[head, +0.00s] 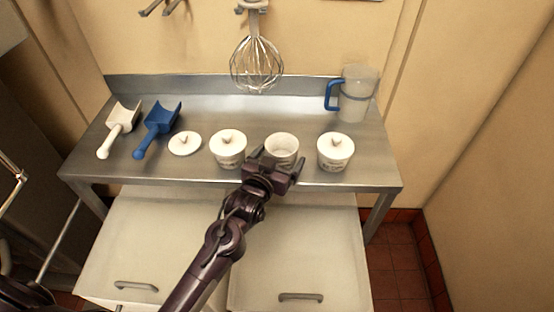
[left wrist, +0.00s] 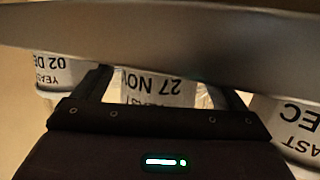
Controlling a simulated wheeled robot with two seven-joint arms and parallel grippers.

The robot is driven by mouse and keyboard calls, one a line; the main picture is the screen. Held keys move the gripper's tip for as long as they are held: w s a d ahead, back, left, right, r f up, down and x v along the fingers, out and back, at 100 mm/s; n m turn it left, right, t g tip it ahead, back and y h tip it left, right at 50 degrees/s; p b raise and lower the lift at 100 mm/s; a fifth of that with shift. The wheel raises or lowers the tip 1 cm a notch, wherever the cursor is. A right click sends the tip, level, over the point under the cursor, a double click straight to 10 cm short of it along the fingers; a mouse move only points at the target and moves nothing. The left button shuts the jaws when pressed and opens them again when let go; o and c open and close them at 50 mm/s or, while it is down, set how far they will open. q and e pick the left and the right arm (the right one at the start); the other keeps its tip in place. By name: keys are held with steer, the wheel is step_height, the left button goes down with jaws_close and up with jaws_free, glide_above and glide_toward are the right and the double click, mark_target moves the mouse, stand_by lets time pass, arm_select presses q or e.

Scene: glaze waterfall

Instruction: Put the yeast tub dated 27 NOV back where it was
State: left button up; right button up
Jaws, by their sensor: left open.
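The yeast tub dated 27 NOV (left wrist: 155,88) shows upside down in the left wrist view, between my left gripper's fingers (left wrist: 160,96). In the head view it is the white middle tub (head: 282,147), standing lidless on the steel table (head: 300,110). My left gripper (head: 276,167) is open at the tub's front, with a finger to each side; whether they touch it I cannot tell. A loose white lid (head: 185,144) lies at the left of the row. My right gripper is not in view.
Lidded tubs stand left (head: 229,150) and right (head: 335,153) of the middle one. A white scoop (head: 119,128), a blue scoop (head: 158,129) and a jug with blue handle (head: 355,95) are on the table. A whisk (head: 257,64) hangs behind. Two pale bins (head: 150,235) (head: 300,245) are below.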

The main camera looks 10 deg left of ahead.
arm_select(q)
steer(key=b+v, duration=0.1)
steer(key=v, duration=1.1)
steer(key=shift+b, duration=0.3)
